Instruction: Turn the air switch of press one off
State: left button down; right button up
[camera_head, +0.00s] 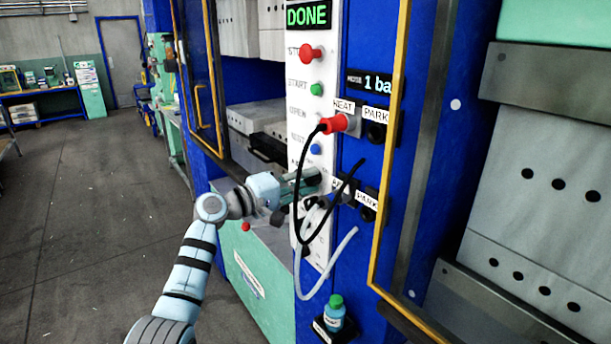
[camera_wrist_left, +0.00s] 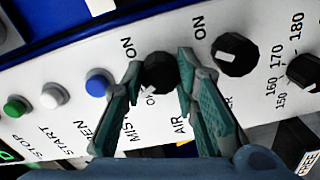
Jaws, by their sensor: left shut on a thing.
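My left gripper (camera_head: 308,178) reaches the white control panel (camera_head: 312,20) of the press from the left. In the left wrist view my left gripper (camera_wrist_left: 158,85) has its green fingers on either side of a black round knob (camera_wrist_left: 159,70) and is shut on it. The word AIR is printed close by, and an ON mark stands above the knob. The knob's pointer setting is hard to tell. A second black knob (camera_wrist_left: 235,54), with a white pointer mark, sits to the right. My right gripper is not in view.
Above the gripper are a red button (camera_head: 311,54), a green button (camera_head: 316,89) and a blue button (camera_head: 315,149). A small bottle (camera_head: 335,316) stands below. Floor at left is clear.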

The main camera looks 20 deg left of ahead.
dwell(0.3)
pick_arm(q)
jog(key=c, duration=1.3)
grip_release()
jog(key=shift+a, duration=0.1)
jog(key=v, duration=1.2)
